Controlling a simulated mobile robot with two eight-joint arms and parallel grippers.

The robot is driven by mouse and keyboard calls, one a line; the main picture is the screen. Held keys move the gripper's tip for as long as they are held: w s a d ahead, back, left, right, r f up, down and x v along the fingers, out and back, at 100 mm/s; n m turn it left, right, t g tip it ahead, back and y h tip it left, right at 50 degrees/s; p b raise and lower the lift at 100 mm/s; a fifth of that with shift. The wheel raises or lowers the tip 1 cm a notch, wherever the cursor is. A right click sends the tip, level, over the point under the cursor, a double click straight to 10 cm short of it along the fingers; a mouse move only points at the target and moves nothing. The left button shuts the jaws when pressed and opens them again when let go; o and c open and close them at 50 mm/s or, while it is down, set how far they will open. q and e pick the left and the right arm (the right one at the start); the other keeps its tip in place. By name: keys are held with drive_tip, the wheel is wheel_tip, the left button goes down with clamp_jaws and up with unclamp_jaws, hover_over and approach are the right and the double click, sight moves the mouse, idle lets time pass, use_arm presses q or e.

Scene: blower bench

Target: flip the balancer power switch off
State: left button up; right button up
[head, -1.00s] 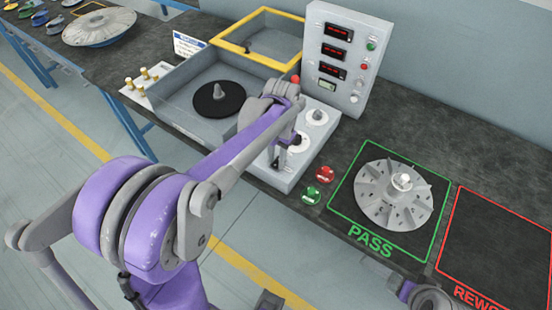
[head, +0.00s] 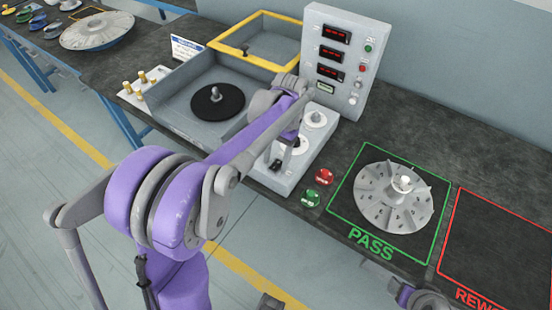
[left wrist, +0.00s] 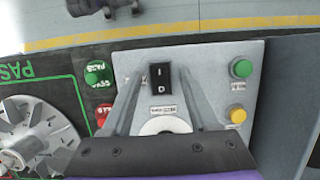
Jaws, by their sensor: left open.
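The power switch is a black rocker (left wrist: 160,79) with white I and O marks, on the grey balancer panel in the left wrist view. I cannot tell which side is pressed in. My left gripper (left wrist: 157,84) is open, with one finger on each side of the rocker and nothing held. In the head view my left gripper (head: 287,148) reaches down over the front of the balancer base (head: 311,160), and the arm hides part of it. The fingers' height above the panel is unclear.
The display panel (head: 335,60) stands behind the arm. A finned rotor (head: 380,210) lies in the PASS square; the rework square (head: 500,250) is empty.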

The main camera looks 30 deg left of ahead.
sight(281, 161)
use_arm(q)
drive_tip(key=v, duration=1.1)
drive_tip(key=shift+p, duration=0.35)
drive_tip(key=shift+s, duration=0.1)
drive_tip(key=s+d+f+t, duration=0.3)
drive_tip(key=s+f+t, duration=0.1)
drive_tip(key=s, duration=0.5)
drive_tip(key=s+d+f+t+p, duration=0.1)
drive_tip(key=s+d+f+t, duration=0.2)
drive_tip(key=s, duration=0.6)
drive_tip(key=shift+d+f+n+t, duration=0.3)
drive_tip(key=shift+f+n+t, duration=0.1)
drive_tip(key=shift+f+t, duration=0.35)
